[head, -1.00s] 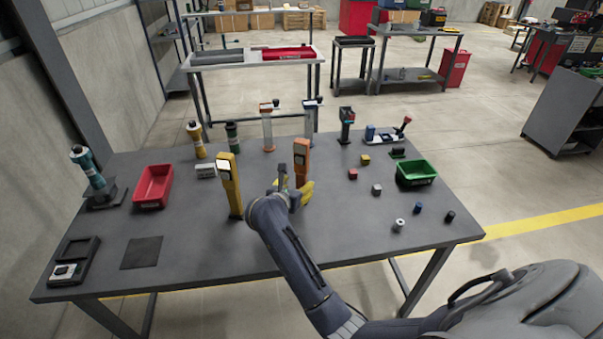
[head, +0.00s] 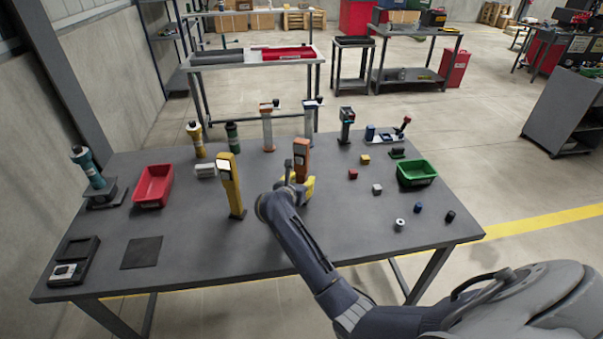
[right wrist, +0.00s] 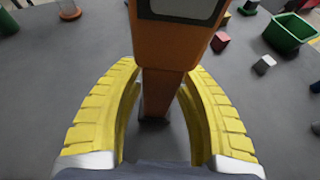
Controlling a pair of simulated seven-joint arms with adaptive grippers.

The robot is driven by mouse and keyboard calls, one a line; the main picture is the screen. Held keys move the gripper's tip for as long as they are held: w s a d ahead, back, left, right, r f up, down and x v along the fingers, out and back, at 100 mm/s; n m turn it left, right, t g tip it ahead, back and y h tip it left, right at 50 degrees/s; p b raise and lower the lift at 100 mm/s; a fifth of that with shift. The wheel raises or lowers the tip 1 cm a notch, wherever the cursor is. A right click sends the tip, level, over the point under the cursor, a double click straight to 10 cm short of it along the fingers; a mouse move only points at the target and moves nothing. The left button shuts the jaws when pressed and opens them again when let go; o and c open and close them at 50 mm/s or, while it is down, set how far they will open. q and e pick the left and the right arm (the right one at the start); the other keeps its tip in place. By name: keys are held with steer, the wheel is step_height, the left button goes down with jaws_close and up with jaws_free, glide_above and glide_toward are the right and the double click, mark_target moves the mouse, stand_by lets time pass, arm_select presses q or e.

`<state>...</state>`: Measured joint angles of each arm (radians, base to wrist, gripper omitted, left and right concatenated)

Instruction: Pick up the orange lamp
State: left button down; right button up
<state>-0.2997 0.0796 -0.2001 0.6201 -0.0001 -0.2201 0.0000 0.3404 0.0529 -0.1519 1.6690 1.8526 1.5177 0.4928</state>
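The orange lamp (head: 302,152) stands upright on the grey table in the head view, right of the middle of the yellow lamp. In the right wrist view its orange body (right wrist: 178,45) rises close ahead, with its narrower stem between my fingers. My right gripper (head: 303,186) is at the lamp's lower part, and its two yellow fingers (right wrist: 162,75) stand on either side of the stem. Gaps show beside the stem lower down; contact near the fingertips is hard to tell. My arm hides part of the lamp's base in the head view. My left gripper is not in view.
A yellow lamp (head: 230,185) stands close to the left. A red bin (head: 152,187) is at the left and a green bin (head: 416,174) at the right. Small blocks, including a red cube (head: 353,174), lie to the right.

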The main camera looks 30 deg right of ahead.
jaws_close()
steer(key=shift+r, duration=0.1)
